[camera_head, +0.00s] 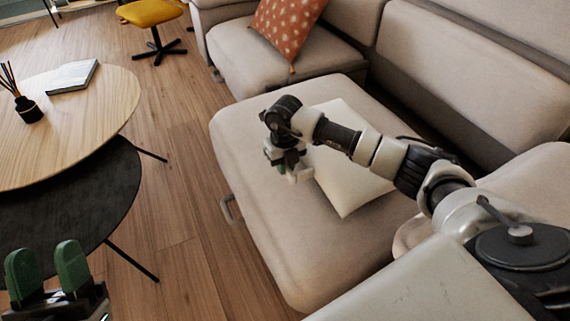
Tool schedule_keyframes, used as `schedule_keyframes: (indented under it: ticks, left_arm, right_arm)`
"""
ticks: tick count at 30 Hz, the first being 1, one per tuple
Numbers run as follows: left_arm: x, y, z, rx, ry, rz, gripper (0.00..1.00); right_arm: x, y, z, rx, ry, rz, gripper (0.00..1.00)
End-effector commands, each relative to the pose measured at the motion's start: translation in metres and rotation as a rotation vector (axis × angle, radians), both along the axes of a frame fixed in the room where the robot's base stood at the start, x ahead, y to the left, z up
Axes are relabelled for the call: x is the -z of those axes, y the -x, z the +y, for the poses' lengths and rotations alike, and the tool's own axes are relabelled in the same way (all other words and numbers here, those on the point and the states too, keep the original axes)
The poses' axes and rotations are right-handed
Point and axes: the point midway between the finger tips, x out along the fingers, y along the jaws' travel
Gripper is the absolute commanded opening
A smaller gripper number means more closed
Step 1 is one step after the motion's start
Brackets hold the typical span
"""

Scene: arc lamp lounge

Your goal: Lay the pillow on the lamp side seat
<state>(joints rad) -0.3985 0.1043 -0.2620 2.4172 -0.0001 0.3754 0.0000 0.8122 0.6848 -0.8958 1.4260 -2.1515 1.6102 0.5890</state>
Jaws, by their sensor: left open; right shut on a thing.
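A cream pillow (347,192) is on or just above the near beige sofa seat (262,215), partly hidden under my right arm. My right gripper (293,173) is shut on the pillow at its left edge; the fingertips are small and partly hidden. I cannot tell whether the pillow's whole underside touches the seat. My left gripper (47,266) is open and empty at the bottom left, with green fingers, away from the sofa. No lamp can be made out in this view.
An orange dotted cushion (287,28) leans on the far sofa seat (270,68). A round wooden table (100,100) holds a book (73,77) and a reed diffuser (28,109); a lower black table (75,195) overlaps it. A yellow stool (150,13) stands behind. Wood floor lies between.

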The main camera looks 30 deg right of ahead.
Motion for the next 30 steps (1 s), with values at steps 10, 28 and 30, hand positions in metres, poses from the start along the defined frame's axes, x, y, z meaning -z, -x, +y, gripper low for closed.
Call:
schedule_keyframes:
  ticks: [10,28,30]
  left_arm:
    - [-0.001,0.002,0.0,0.001,0.005,-0.016,0.48]
    - [0.032,-0.028,-0.001,-0.02,-0.101,0.35,0.48]
    - [0.041,-0.032,0.0,-0.025,-0.125,0.434,0.48]
  right_arm:
    - [0.001,0.0,0.0,0.0,0.0,0.0,0.4]
    - [-0.047,-0.001,0.0,-0.001,0.0,-0.003,0.4]
    - [-0.058,-0.001,0.0,-0.001,0.001,-0.003,0.4]
